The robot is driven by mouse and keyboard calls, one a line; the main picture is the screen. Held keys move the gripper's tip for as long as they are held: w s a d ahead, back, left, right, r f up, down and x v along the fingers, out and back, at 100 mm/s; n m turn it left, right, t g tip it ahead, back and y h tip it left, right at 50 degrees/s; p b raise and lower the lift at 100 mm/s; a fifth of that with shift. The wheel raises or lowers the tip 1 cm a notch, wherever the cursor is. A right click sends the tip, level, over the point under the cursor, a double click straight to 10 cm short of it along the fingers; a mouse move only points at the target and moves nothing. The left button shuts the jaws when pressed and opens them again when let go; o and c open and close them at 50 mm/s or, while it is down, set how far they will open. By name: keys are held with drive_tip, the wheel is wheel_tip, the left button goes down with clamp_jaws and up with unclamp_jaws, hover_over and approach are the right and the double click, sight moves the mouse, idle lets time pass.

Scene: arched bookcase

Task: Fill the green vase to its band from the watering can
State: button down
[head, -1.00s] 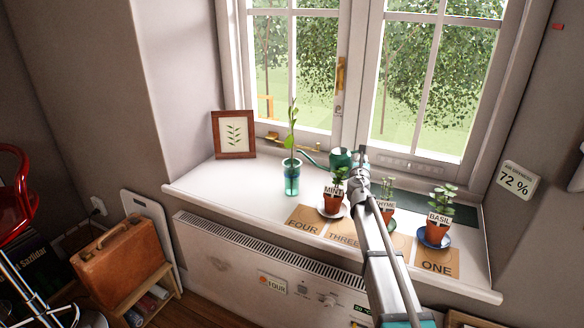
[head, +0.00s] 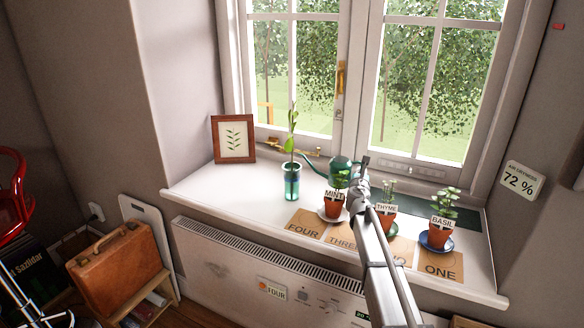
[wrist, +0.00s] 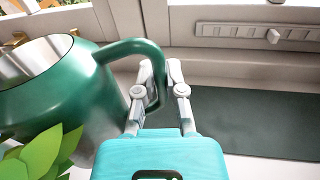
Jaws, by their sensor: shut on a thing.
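The green vase (head: 291,184) stands upright on the left part of the windowsill and holds a leafy stem; its band and water level are too small to make out. The green watering can (head: 341,170) is to the right of the vase, behind the mint pot, with its thin spout pointing left toward the vase's top. I cannot tell whether the spout tip is over the rim. In the wrist view, the can (wrist: 65,95) shows its open metallic top, and my gripper (wrist: 160,80) is shut on its handle (wrist: 135,48). The can's water is not visible.
Pots of mint (head: 333,205), thyme (head: 386,222) and basil (head: 440,231) stand along the sill's front. A framed leaf picture (head: 233,139) stands at left. A brass window latch (head: 290,147) is behind the vase. A dark green mat (head: 462,215) lies at back right.

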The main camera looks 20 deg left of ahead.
drive_tip(key=w+d+r+p, duration=0.1)
drive_tip(key=d+r+p, duration=0.2)
drive_tip(key=d, duration=0.1)
drive_tip(key=shift+w+d+r, duration=0.2)
drive_tip(key=shift+d+r, duration=0.05)
drive_tip(key=shift+r, duration=0.15)
idle(0.9)
